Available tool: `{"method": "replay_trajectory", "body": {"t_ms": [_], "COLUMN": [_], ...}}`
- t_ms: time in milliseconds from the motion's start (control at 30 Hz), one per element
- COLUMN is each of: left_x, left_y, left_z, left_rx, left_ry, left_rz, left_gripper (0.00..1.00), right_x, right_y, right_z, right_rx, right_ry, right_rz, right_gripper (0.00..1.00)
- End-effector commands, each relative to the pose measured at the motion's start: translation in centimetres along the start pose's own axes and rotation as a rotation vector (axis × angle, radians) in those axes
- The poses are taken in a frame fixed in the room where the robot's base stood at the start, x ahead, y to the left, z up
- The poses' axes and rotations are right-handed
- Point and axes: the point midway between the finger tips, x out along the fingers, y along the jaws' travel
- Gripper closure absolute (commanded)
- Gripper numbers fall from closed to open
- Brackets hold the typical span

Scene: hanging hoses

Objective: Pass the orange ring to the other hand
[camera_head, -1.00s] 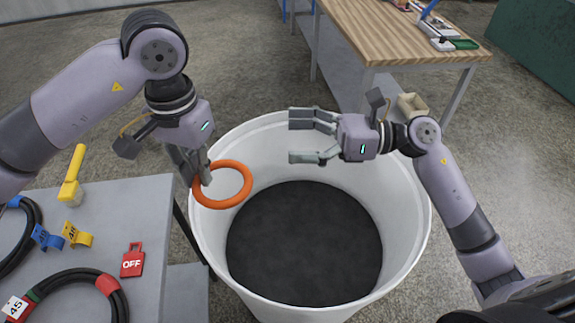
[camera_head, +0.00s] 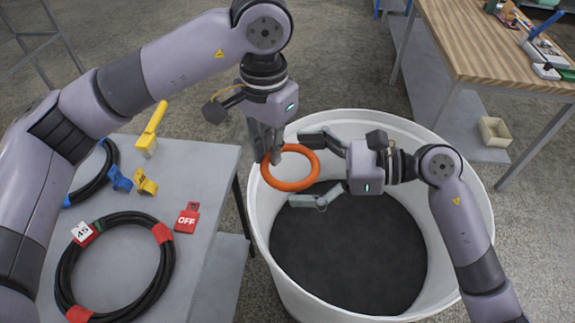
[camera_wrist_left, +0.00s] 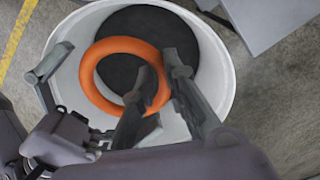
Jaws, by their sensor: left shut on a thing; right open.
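The orange ring (camera_head: 268,176) hangs over the left part of the white barrel, held at its upper left side by my left gripper (camera_head: 270,156). My left gripper is shut on the ring and points down. My right gripper (camera_head: 312,170) is open, its fingers pointing left, one above and one below the ring's right side. In the left wrist view the ring (camera_wrist_left: 95,85) shows with my left fingers (camera_wrist_left: 155,90) across its right side. The right gripper (camera_wrist_left: 55,90) shows at the ring's left there. Whether the right fingers touch the ring I cannot tell.
The white barrel (camera_head: 480,215) with a dark inside stands below both grippers. A grey table (camera_head: 215,165) at the left bears a coiled black hose (camera_head: 165,275), a red OFF tag (camera_head: 187,218) and a yellow-handled tool (camera_head: 150,130). A wooden bench (camera_head: 470,45) stands at the back right.

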Motion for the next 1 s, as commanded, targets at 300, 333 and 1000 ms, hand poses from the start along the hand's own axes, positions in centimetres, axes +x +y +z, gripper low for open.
{"method": "replay_trajectory", "body": {"t_ms": [300,333,1000], "left_x": [0.0,0.0,0.0], "left_y": [0.0,0.0,0.0], "left_z": [0.0,0.0,0.0], "left_rx": [0.0,0.0,0.0], "left_ry": [0.0,0.0,0.002], "left_rz": [0.0,0.0,0.0], "left_gripper": [1.0,1.0,1.0], "right_x": [2.3,2.4,2.4], "right_y": [0.0,0.0,0.0], "right_z": [0.0,0.0,0.0], "right_rx": [0.002,0.002,0.002], "right_ry": [0.0,0.0,0.001], "right_rz": [-0.001,-0.001,0.001], "right_gripper": [0.0,0.0,0.31]}}
